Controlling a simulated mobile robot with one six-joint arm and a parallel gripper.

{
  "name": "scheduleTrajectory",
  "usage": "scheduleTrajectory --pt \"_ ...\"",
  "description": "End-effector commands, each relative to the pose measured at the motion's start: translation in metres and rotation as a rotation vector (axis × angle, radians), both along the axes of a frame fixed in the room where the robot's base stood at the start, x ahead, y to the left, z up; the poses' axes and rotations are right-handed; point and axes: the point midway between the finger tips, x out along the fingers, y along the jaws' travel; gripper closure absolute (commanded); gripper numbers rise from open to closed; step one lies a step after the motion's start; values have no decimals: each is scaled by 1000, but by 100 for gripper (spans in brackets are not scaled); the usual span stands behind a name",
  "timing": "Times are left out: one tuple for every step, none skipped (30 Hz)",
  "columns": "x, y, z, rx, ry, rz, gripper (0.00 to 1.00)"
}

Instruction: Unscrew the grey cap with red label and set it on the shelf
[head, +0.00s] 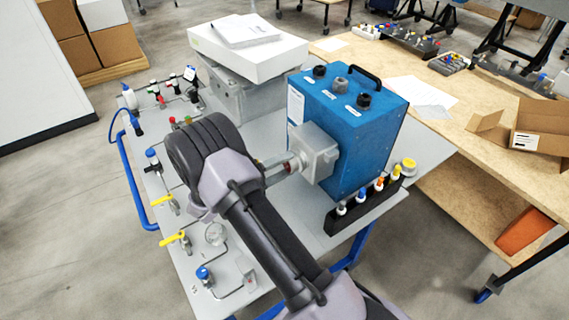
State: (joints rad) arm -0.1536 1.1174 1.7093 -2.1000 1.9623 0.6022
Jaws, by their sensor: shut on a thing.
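My gripper (282,171) reaches from the wrist toward the grey housing (318,152) on the left side of the blue analyser (352,125). Its fingers are small in the picture and partly hidden by my arm. They are shut at the front of the housing, on what appears to be the grey cap with red label. A little red shows by the fingers, but the cap is mostly hidden. I cannot tell whether it is still on its thread.
A yellow-capped jar (409,165) stands by the rack's far end. Valves with yellow handles (162,200) and pipework line the bench's left side. A white box (247,52) with papers stands behind. A wooden table (480,120) is at right.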

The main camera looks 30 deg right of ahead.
Motion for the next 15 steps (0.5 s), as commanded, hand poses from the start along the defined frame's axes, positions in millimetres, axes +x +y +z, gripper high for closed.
scheduleTrajectory --pt "0 0 0 0 -1 1 44" --pt "0 0 0 0 -1 1 38" --pt "0 0 0 0 -1 1 34" --pt "0 0 0 0 -1 1 34" --pt "0 0 0 0 -1 1 34" --pt "0 0 0 0 -2 0 34" --pt "0 0 0 0 -2 0 34" --pt "0 0 0 0 -2 0 34" --pt "0 0 0 0 -2 0 34" --pt "0 0 0 0 -2 0 34" --pt "0 0 0 0 -5 0 34" --pt "0 0 -1 1 -20 0 34" --pt "0 0 -3 2 -46 0 34" --pt "0 0 -5 3 -82 0 34" --pt "0 0 -6 5 -141 1 34"
